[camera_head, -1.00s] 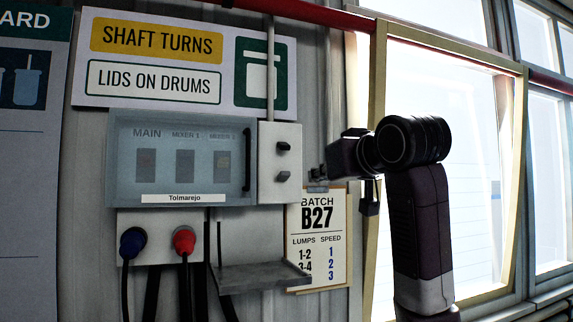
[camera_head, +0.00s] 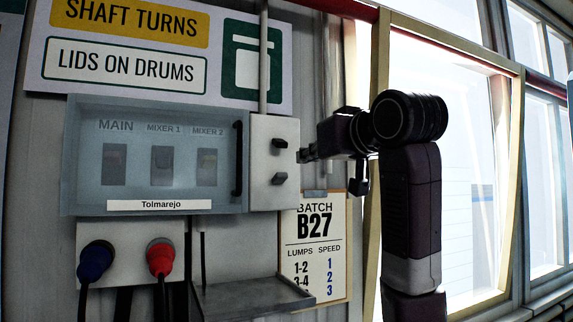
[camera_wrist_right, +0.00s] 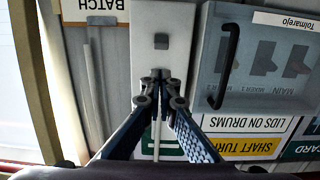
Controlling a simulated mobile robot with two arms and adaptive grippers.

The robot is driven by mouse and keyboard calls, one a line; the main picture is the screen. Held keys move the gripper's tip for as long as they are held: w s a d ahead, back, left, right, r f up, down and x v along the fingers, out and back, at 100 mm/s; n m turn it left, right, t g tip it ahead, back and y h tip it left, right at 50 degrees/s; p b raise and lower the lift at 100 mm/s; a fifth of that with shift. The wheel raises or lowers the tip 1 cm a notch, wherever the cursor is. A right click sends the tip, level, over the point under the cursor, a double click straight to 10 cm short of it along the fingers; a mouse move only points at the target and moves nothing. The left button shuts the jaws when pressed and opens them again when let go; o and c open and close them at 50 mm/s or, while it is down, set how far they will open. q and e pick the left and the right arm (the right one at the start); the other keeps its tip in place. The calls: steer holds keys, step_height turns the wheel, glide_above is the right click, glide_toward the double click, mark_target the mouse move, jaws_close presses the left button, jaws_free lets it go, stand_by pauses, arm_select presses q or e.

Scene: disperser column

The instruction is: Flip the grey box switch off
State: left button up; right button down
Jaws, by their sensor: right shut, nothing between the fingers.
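The pale grey box (camera_head: 261,192) hangs on the wall at the right end of the glass-fronted panel. It carries two dark switches, an upper one (camera_head: 279,143) and a lower one (camera_head: 280,178). My right gripper (camera_head: 303,156) is shut and empty at the box's right edge, at a height between the two switches. In the right wrist view, upside down, the shut fingertips (camera_wrist_right: 161,76) are over the box face (camera_wrist_right: 179,22). One switch (camera_wrist_right: 161,41) shows beyond them; the other is hidden. I cannot tell whether the fingers touch anything. My left gripper is not in view.
The panel (camera_head: 72,150) with MAIN and MIXER switches has a black handle (camera_head: 238,158) beside the box. Below are a blue plug (camera_head: 96,262), a red plug (camera_head: 160,258) and a metal shelf (camera_head: 255,296). A batch sheet (camera_head: 315,240) hangs below right. Windows fill the right side.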

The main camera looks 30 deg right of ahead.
mark_target(280, 178)
steer(key=w+p, duration=0.2)
steer(key=w, duration=0.1)
steer(key=w+p, duration=0.2)
steer(key=w, duration=0.2)
steer(key=w+f+p, duration=0.1)
steer(key=w, duration=0.2)
steer(key=shift+w+d+p, duration=0.15)
steer(key=shift+d+p, duration=0.15)
steer(key=shift+p, duration=0.1)
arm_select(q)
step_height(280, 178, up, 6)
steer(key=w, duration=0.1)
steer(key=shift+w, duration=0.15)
arm_select(e)
steer(key=shift+w+f, duration=0.1)
steer(key=shift+w, duration=0.05)
